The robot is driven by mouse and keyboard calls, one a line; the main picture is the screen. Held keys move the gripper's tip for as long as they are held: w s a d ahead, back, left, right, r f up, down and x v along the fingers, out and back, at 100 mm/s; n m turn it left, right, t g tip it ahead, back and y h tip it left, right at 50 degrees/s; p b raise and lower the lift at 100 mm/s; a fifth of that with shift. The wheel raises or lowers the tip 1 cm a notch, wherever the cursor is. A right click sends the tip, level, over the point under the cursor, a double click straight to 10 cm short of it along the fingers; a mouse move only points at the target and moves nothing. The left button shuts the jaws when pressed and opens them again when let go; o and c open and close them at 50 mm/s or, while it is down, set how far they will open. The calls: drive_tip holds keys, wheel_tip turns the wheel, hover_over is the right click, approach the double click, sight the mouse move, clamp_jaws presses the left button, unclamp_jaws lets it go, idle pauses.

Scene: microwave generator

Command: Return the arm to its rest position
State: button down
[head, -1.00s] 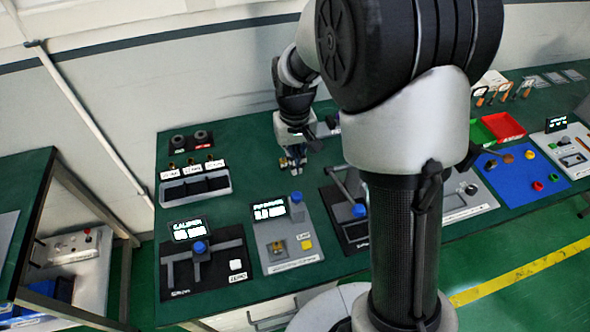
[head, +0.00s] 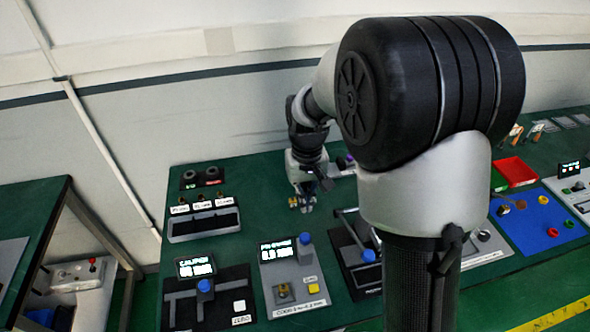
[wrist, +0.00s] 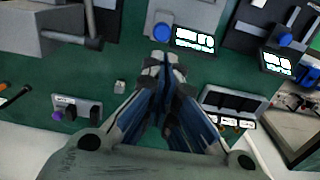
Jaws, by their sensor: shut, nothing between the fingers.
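My gripper (head: 306,204) hangs from my arm over the back part of the green bench (head: 262,172). In the wrist view my gripper (wrist: 162,62) points at the bench with its fingertips together. It is shut and nothing is between the fingers. The arm is bent, and its large black joint and white link cover much of the right half of the head view.
Below and left of the gripper are a pin gauge station (head: 290,276), a caliper station (head: 207,300) and a three-slot bin (head: 203,221). A red tray (head: 515,172) and a blue mat (head: 541,222) lie at right. A wall stands behind the bench.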

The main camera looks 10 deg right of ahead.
drive_tip(key=shift+r, duration=0.1)
drive_tip(key=s+r+t+b, duration=0.35)
drive_tip(key=s+r, duration=0.65)
drive_tip(key=s, duration=0.5)
drive_tip(key=s+t+b, duration=0.1)
drive_tip(key=s+b, duration=0.1)
drive_tip(key=s, duration=0.6)
drive_tip(key=shift+s+f, duration=0.25)
drive_tip(key=shift+f, duration=0.15)
